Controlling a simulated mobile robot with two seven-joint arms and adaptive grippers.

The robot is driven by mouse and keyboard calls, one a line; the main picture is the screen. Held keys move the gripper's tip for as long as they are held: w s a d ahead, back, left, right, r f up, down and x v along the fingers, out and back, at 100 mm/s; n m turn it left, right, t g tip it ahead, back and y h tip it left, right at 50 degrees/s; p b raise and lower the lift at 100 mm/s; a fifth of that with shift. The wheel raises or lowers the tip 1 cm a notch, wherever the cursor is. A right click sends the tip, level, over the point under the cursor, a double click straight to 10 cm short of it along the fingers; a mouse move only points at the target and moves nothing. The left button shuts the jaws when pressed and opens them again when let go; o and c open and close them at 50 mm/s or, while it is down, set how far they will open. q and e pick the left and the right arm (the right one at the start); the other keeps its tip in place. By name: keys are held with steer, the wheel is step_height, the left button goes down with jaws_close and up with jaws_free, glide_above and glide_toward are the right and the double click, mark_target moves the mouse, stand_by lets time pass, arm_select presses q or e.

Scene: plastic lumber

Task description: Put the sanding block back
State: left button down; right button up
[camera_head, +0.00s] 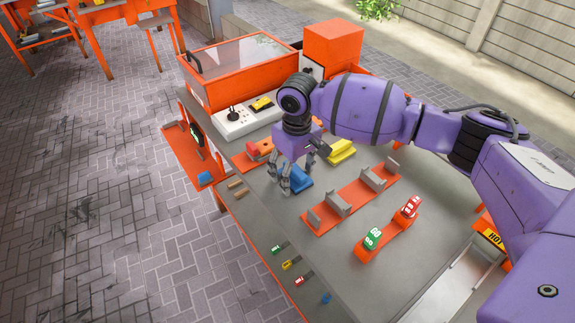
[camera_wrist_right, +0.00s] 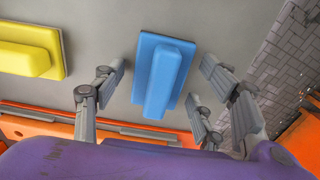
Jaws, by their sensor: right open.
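A blue block (camera_head: 299,178) with a raised ridge along its top lies on the grey bench top; I take it to be the sanding block, though similar yellow and red-orange ones are near. In the right wrist view the blue block (camera_wrist_right: 161,72) sits between the spread fingers. My right gripper (camera_head: 285,186) is open and points down over the blue block, partly hiding it in the head view. In the right wrist view my right gripper (camera_wrist_right: 163,80) has fingers on both sides, with gaps to the block. My left gripper is not in view.
A yellow block (camera_head: 340,151) and a red-orange block (camera_head: 260,149) lie behind. A white control box (camera_head: 247,121) and orange-framed case (camera_head: 240,62) stand at the back.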

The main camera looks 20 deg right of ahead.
mark_target(296, 169)
step_height(296, 169, up, 12)
steer(key=shift+r+p, duration=0.15)
steer(key=shift+p, duration=0.3)
steer(key=shift+d, duration=0.1)
stand_by(1.0)
